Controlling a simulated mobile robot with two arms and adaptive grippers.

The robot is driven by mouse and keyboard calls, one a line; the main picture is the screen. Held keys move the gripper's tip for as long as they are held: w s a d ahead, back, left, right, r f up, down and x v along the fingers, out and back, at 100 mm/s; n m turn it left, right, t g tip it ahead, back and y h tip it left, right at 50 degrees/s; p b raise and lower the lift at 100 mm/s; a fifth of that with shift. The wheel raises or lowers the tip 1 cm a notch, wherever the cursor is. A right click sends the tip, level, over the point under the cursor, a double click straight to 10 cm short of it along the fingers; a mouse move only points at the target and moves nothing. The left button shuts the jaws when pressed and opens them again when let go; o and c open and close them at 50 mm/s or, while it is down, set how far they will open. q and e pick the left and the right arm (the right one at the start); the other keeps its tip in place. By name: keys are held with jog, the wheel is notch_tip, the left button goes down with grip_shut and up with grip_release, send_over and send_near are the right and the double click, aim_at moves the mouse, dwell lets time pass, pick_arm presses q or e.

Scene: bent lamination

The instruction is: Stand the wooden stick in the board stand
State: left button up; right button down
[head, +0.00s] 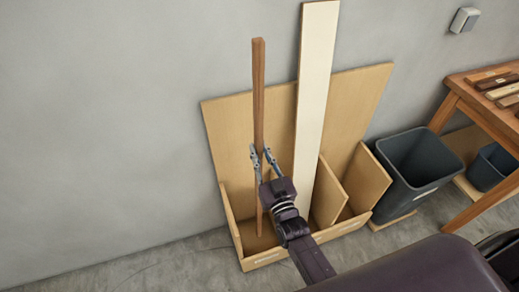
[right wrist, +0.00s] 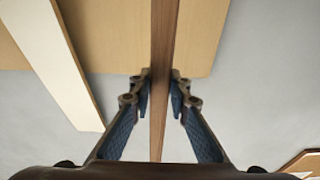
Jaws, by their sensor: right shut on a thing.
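The brown wooden stick (head: 258,95) stands nearly upright in the head view. Its lower end is inside the left compartment of the light wooden board stand (head: 228,120). I cannot tell whether it touches the compartment floor. My right gripper (head: 264,152) is shut on the stick around its middle, in front of the stand's back panel. In the right wrist view the stick (right wrist: 163,70) runs between the two fingers (right wrist: 160,95). My left gripper is not in view.
A pale board (head: 316,80) stands in the stand, right of the stick. Upright dividers (head: 330,195) split the stand. A dark grey bin (head: 418,165) and a wooden table (head: 465,90) with wood pieces are to the right. A grey wall is behind; the floor at left is clear.

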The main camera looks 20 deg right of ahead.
notch_tip(320, 180, down, 10)
jog(key=b, duration=0.7)
jog(key=shift+r+b, duration=0.15)
jog(key=shift+b, duration=0.15)
jog(key=shift+f, duration=0.2)
notch_tip(320, 180, down, 2)
jog(key=shift+f+b, duration=0.25)
jog(key=shift+b, duration=1)
jog(key=shift+g, duration=0.3)
jog(key=shift+w+a, duration=0.1)
jog(key=shift+w, duration=2.45)
